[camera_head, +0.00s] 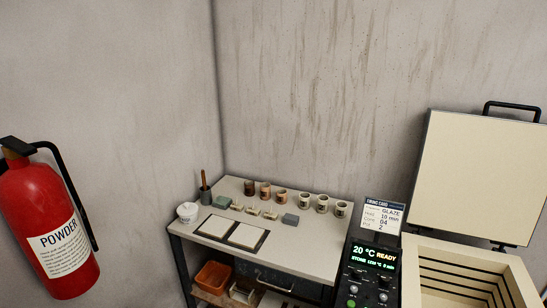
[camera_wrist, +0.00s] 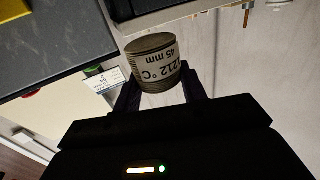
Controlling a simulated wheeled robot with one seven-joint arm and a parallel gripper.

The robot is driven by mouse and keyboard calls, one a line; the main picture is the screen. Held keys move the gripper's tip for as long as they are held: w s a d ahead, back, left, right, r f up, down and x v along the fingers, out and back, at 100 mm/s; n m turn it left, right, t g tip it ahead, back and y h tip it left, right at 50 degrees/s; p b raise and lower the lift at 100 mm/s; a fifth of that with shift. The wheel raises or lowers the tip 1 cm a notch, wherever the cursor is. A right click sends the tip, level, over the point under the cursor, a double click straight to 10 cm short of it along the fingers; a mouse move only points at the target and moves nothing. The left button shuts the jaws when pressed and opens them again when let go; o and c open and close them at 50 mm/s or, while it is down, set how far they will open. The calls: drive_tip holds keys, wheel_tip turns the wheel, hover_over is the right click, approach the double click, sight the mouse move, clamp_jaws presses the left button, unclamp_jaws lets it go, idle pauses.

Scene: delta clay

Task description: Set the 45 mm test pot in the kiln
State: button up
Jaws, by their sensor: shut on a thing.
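The 45 mm test pot (camera_wrist: 152,62) is a small grey-brown cylinder with a white label reading "45 mm" and a temperature that ends in "212 °C". My gripper (camera_wrist: 158,88) is shut on it, a dark finger on each side, in the wrist view. The label print appears upside down there. Neither my gripper nor this pot shows in the head view. The kiln (camera_head: 457,248) is at the lower right of the head view. Its cream lid (camera_head: 477,175) stands raised, and grooved inner walls show. The kiln floor is cut off by the frame's lower edge.
The kiln's control panel (camera_head: 372,272) reads "20 °C READY", with a firing card (camera_head: 383,216) above it. Left of it, a worktable (camera_head: 318,232) holds several small pots, blocks, a white tub (camera_head: 187,212) and two pale tiles. A red extinguisher (camera_head: 42,225) is at far left.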

drive_tip(key=shift+s+d+f, duration=0.2)
drive_tip(key=shift+s+f, duration=0.95)
drive_tip(key=shift+w+d, duration=0.1)
drive_tip(key=w+r, duration=0.4)
drive_tip(key=r, duration=0.1)
drive_tip(key=shift+a, duration=0.2)
drive_tip(key=shift+w+r, duration=0.25)
drive_tip(key=shift+d, duration=0.15)
drive_tip(key=shift+s, duration=0.1)
